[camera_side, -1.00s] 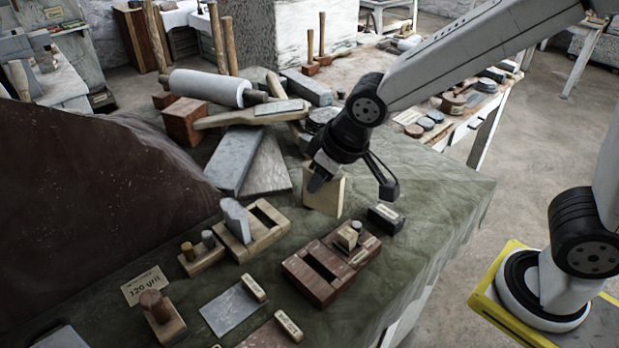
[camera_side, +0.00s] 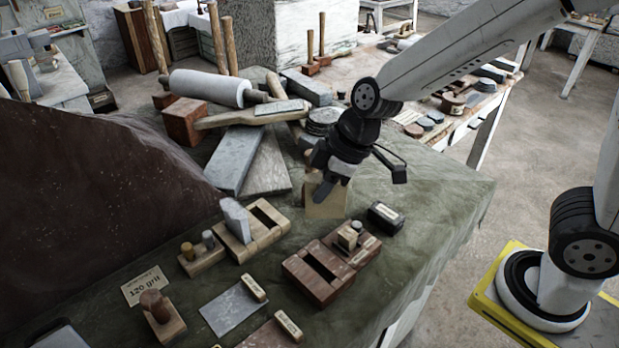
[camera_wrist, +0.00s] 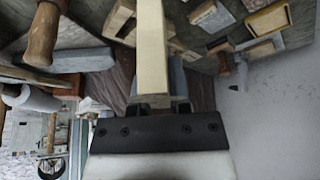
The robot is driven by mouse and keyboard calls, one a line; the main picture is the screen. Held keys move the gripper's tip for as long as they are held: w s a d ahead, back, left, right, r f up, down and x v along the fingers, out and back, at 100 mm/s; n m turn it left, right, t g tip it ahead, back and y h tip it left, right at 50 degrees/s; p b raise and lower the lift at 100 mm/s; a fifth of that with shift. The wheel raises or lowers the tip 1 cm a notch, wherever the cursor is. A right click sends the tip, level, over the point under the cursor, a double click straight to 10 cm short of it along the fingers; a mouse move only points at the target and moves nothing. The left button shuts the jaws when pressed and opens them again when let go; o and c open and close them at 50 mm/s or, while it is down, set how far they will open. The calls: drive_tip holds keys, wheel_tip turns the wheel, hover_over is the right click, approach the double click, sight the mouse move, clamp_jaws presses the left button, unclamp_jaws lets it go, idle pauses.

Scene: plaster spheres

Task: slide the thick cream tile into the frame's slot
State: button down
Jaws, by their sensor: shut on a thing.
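The thick cream tile (camera_side: 326,207) is in my gripper (camera_side: 327,185), upright above the green-covered table behind the dark frame; I cannot tell whether its lower edge touches the cloth. In the wrist view, the tile (camera_wrist: 152,50) stretches away from the fingers of my gripper (camera_wrist: 160,106). A red-brown wooden frame (camera_side: 297,277) with an open, empty-looking slot lies in front of the tile; a small block with a knob sits on its right part. A paler wooden frame (camera_side: 262,243) lies to the left, with a grey slab (camera_side: 234,218) standing in one slot and another slot open.
A dark labelled block (camera_side: 385,217) lies just right of the tile. A small peg block (camera_side: 201,259) stands left of the pale frame. Grey slabs (camera_side: 236,160) and a roller (camera_side: 208,86) lie behind. The cloth right of the dark block is clear.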

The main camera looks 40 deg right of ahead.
drive_tip(key=s+a+f+n+g+h, duration=0.1)
drive_tip(key=n+g, duration=0.3)
drive_tip(key=n, duration=0.9)
drive_tip(key=s+a+f+n+g+h, duration=0.1)
drive_tip(key=s+a+n+g+h, duration=0.1)
drive_tip(key=n, duration=1.1)
drive_tip(key=shift+s+a+f+n+g+h, duration=0.3)
drive_tip(key=shift+s+g, duration=0.35)
drive_tip(key=shift+g, duration=0.35)
drive_tip(key=shift+f, duration=2.35)
drive_tip(key=shift+f, duration=1.75)
drive_tip(key=shift+c, duration=2.4)
unclamp_jaws()
drive_tip(key=shift+r, duration=0.1)
